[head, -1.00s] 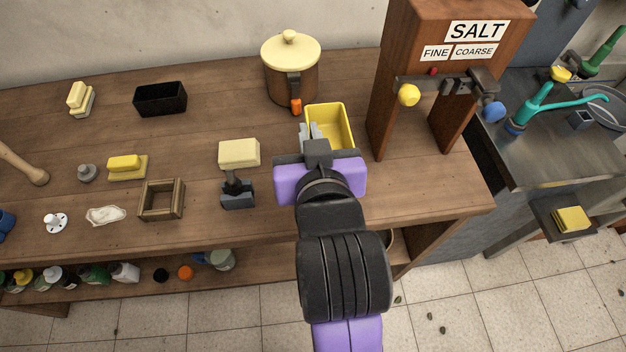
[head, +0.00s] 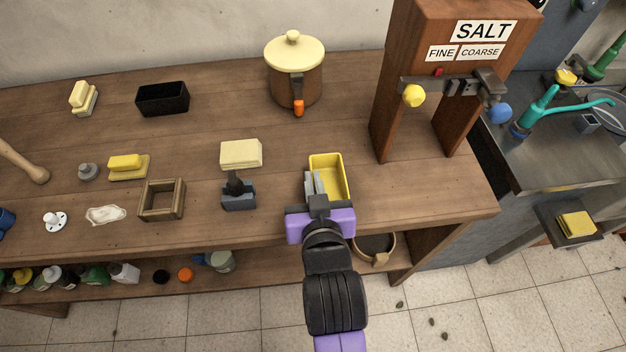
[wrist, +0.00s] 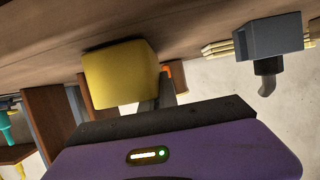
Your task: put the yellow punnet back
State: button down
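The yellow punnet (head: 333,165) is an open rectangular tub near the front of the wooden table, right of centre. It also shows in the wrist view (wrist: 120,75), just beyond my gripper. My gripper (head: 315,185), with a purple body and grey fingers, is at the punnet's left front side. The fingers look to be at the punnet's left wall, but the purple body hides much of them in the wrist view. Whether they are closed on the wall cannot be made out. The inside of the punnet looks empty.
The salt dispenser (head: 395,50) stands behind and right of the punnet, and a lidded pot (head: 294,85) stands behind it. A grey stamp-like tool (head: 239,195) and a cream block (head: 241,153) lie to the left. A round pan (head: 374,248) sits on the shelf below.

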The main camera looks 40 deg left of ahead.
jog(key=shift+f, duration=0.25)
jog(key=c, duration=1.6)
grip_release()
jog(key=shift+c, duration=0.2)
jog(key=shift+r, duration=0.1)
jog(key=shift+r, duration=0.25)
jog(key=shift+s+d, duration=0.25)
jog(key=shift+d, duration=0.05)
jog(key=v, duration=1.1)
